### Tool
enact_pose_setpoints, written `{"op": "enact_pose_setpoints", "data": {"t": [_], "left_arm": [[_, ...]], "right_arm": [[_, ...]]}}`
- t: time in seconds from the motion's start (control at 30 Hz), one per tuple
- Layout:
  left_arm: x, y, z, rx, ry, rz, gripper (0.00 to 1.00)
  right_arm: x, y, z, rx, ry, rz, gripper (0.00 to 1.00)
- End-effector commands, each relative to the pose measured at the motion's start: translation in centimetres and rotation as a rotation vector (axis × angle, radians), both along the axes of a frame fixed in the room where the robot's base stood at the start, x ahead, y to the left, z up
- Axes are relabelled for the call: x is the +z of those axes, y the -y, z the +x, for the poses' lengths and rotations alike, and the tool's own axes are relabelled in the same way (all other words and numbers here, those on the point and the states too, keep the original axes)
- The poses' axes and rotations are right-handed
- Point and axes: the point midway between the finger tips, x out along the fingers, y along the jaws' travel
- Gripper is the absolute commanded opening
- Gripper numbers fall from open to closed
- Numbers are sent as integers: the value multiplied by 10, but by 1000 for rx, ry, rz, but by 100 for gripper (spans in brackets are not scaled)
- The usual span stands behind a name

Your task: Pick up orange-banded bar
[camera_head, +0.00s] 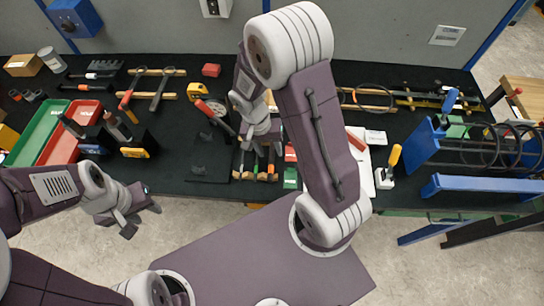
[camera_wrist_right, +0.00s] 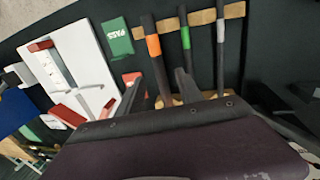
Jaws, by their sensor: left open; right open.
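The orange-banded bar (camera_wrist_right: 153,48) is a dark bar with an orange band, lying across a wooden strip (camera_wrist_right: 190,24) in the right wrist view. Beside it lie a green-banded bar (camera_wrist_right: 185,38) and a grey-banded bar (camera_wrist_right: 220,38). My right gripper (camera_wrist_right: 158,88) is open, and the orange-banded bar shows between its two fingers; contact cannot be told. In the head view my right gripper (camera_head: 262,136) is over the bars at the table's front middle, partly hiding them. My left gripper (camera_head: 138,216) is open and empty in front of the table's left part.
A green PASS card (camera_wrist_right: 117,37) lies beside the orange-banded bar. A white board (camera_wrist_right: 72,70) with a measuring tool is further left there. In the head view, red (camera_head: 76,110) and green (camera_head: 38,130) trays stand left, and a blue frame with rings (camera_head: 425,142) stands right.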

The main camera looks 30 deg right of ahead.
Motion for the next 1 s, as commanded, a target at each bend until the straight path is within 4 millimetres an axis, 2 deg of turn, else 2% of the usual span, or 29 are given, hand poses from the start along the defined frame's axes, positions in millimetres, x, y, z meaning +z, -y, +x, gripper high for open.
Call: {"op": "enact_pose_setpoints", "data": {"t": [0.1, 0.33, 0.37, 0.5, 0.53, 1.0], "left_arm": [[-2, 0, 0, 0, 0, 0, 41], [-1, 0, 0, 0, 0, 0, 41], [-1, 0, 0, 0, 0, 0, 41], [-1, 0, 0, 0, 0, 0, 41], [-1, 0, 0, 0, 0, 0, 41], [-1, 0, 0, 0, 0, 0, 41]], "right_arm": [[-16, 3, -2, 0, -1, 0, 43], [-19, 3, -2, 0, 1, 0, 43], [-19, 3, -2, 0, 1, 0, 41], [-19, 3, -2, 0, 1, 0, 2], [-19, 3, -2, 0, 1, 0, 0], [-19, 3, -1, 0, 1, 0, 0]]}}
